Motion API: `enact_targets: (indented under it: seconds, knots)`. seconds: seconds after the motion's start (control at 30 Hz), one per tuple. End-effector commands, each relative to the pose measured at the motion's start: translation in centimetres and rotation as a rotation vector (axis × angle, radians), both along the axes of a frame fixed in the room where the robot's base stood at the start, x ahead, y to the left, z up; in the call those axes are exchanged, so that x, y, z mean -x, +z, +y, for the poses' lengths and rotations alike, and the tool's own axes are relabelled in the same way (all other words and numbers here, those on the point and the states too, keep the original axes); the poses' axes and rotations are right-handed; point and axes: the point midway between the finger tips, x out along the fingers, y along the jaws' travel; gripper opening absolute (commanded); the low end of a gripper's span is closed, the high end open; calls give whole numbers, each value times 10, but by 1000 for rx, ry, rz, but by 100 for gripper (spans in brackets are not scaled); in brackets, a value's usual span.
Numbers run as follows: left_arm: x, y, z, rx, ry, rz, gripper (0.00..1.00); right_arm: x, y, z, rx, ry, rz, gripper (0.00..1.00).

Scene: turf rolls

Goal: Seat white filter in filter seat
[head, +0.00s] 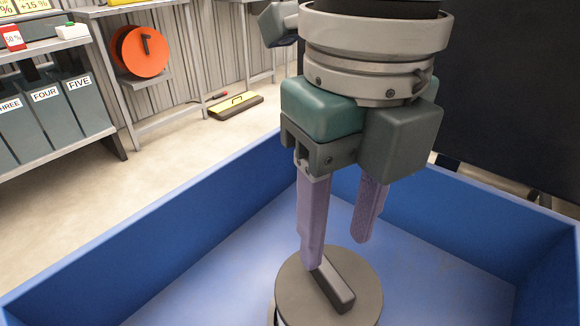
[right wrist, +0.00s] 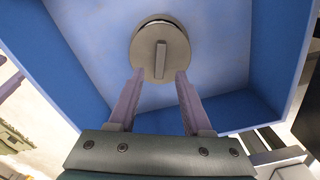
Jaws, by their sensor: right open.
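A round grey disc-topped piece (head: 313,302) with a raised bar handle (head: 338,287) stands upright in the blue bin. A sliver of paler side shows under its rim; I cannot tell whether this is the white filter. My right gripper (head: 338,253) points down just above it, open and empty. In the right wrist view the fingertips (right wrist: 160,73) lie on either side of the bar's near end, apart from it. No filter seat can be made out. A purple finger-like part at the left edge of the right wrist view (right wrist: 10,86) may be my left gripper.
The blue bin's walls (head: 150,235) rise around the piece; its pale blue floor (head: 440,265) is otherwise clear. Shelving with labelled grey bins (head: 45,105), an orange reel (head: 140,52) and a yellow-topped item on the floor (head: 235,104) stand farther off.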

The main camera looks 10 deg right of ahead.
Motion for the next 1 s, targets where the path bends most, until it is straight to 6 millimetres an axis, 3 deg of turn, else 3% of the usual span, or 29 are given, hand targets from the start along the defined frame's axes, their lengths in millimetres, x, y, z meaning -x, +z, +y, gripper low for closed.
enact_targets:
  seconds: [0.1,0.3,0.77,0.87,1.0]
  knots:
    - [0,11,0,0,0,0,50,-1,30,0,-2,1,-3,50]
    - [0,17,-1,3,1,-1,50,0,57,0,0,-1,-1,50]
    - [0,20,-3,11,7,0,50,1,64,2,-6,-7,2,50]
    - [0,33,-3,11,7,1,50,7,69,13,-43,-60,2,50]
    - [0,68,-2,9,6,1,50,24,86,47,-179,-286,12,50]
